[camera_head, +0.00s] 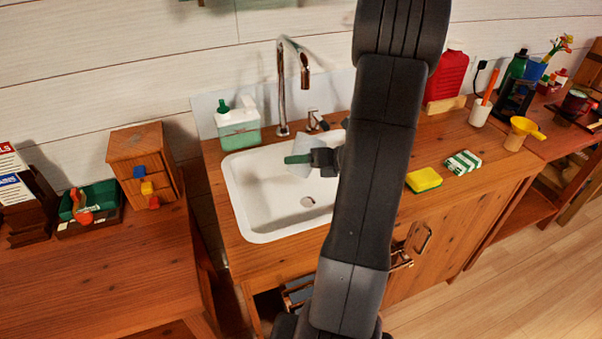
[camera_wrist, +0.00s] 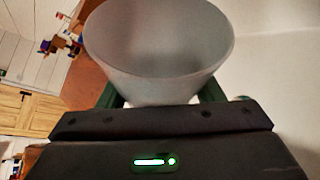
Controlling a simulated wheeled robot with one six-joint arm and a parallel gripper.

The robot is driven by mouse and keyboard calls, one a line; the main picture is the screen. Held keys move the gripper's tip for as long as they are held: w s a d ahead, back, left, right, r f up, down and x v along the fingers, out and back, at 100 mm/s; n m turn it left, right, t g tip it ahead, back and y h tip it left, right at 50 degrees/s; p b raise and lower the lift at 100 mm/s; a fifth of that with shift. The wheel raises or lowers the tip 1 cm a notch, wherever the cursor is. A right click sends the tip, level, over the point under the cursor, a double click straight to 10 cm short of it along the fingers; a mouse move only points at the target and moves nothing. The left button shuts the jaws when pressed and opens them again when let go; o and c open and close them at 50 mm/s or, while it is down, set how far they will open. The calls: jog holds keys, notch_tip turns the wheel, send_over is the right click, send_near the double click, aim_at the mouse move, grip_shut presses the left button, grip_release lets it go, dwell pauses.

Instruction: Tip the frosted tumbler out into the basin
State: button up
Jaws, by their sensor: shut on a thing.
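The frosted tumbler (camera_wrist: 160,50) is a pale grey, translucent cup. It fills the upper middle of the wrist view, with its wide mouth toward the top of that picture. My gripper (camera_wrist: 160,95) is shut on it, one green finger on each side near its narrower base. I cannot make out any contents.
A tall faucet (camera_head: 282,90) stands behind the basin, with a green-and-white soap bottle (camera_head: 238,126) to its left. A yellow sponge (camera_head: 424,180) and a green-striped packet (camera_head: 463,163) lie on the counter to the right. My arm covers the basin's right side.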

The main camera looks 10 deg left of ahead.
jog(key=shift+w+f+b, duration=0.1)
jog(key=shift+f+b, duration=0.3)
jog(key=shift+b, duration=0.15)
jog(key=w+n+t+b, duration=0.1)
jog(key=n+b, duration=0.1)
jog(key=b, duration=0.1)
jog(key=w+d+n+t+h+b, duration=0.1)
jog(key=w+n+t+b, duration=0.1)
jog(key=b, duration=0.2)
jog(key=shift+w+d+r+n, duration=0.1)
jog(key=shift+r+n, duration=0.1)
jog(key=shift+n, duration=0.1)
jog(key=shift+w+d+r+n+t+b, duration=0.2)
jog(key=shift+w+n+t+b, duration=0.25)
jog(key=shift+b, duration=0.4)
jog(key=shift+r+t, duration=0.15)
jog(key=shift+t, duration=0.1)
